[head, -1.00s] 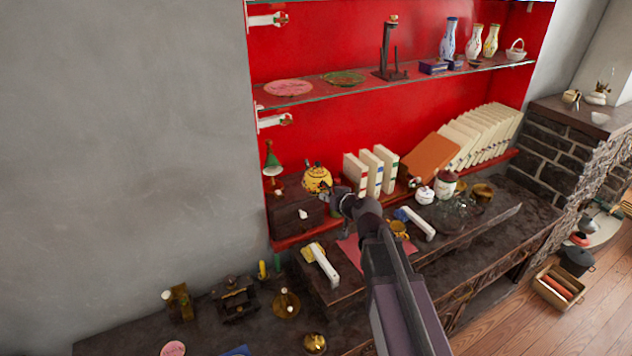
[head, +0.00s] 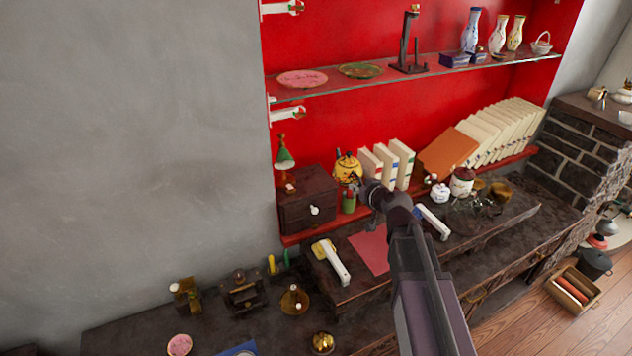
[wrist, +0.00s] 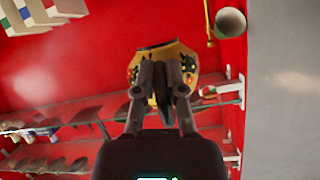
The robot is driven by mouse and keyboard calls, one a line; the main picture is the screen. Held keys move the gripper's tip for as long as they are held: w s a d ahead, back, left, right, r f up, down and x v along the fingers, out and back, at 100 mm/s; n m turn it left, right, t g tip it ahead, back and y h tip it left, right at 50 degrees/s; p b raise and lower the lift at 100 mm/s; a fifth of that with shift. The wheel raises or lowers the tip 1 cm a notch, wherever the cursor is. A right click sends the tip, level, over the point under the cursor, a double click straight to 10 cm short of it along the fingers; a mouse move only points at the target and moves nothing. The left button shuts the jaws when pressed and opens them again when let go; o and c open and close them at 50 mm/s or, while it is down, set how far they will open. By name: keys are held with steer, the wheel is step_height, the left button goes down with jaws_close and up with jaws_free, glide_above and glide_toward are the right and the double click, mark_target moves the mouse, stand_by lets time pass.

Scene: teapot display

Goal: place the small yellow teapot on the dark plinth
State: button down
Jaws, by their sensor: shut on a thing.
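The small yellow teapot (head: 346,169) has dark markings and a dark knob on top. In the head view it is held up in front of the red back wall, left of the white books. My gripper (head: 362,183) reaches it from below right. In the wrist view the fingers (wrist: 163,78) are closed on the teapot (wrist: 187,58), hiding its middle. A dark wooden box (head: 316,182) with a pale knob stands left of and below the teapot. It may be the dark plinth, but I cannot tell for sure.
A green lamp (head: 284,156) stands behind the box and a green cup (head: 349,203) beside it. White books (head: 403,165) stand close right of the teapot. A glass shelf (head: 330,88) runs above. A white-handled object (head: 335,264) lies on the dark cabinet in front.

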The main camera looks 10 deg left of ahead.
steer(key=w+a+f+n+y+b, duration=0.1)
steer(key=w+a+f+b, duration=0.2)
steer(key=a+f+b, duration=0.2)
step_height(320, 180, down, 4)
steer(key=b, duration=0.3)
steer(key=shift+w+g+b, duration=0.2)
steer(key=shift+g+b, duration=0.1)
steer(key=shift+b, duration=0.05)
steer(key=b, duration=0.1)
glide_above(325, 189)
steer(key=s, duration=0.2)
steer(key=shift+w+d+f, duration=0.25)
steer(key=shift+f, duration=0.4)
steer(key=shift+w, duration=0.1)
steer(key=shift+w+a, duration=0.15)
steer(key=shift+w, duration=0.15)
steer(key=shift+w+a+f+b, duration=0.1)
steer(key=shift+w+f+b, duration=0.15)
steer(key=shift+f+b, duration=1.6)
steer(key=shift+b, duration=0.15)
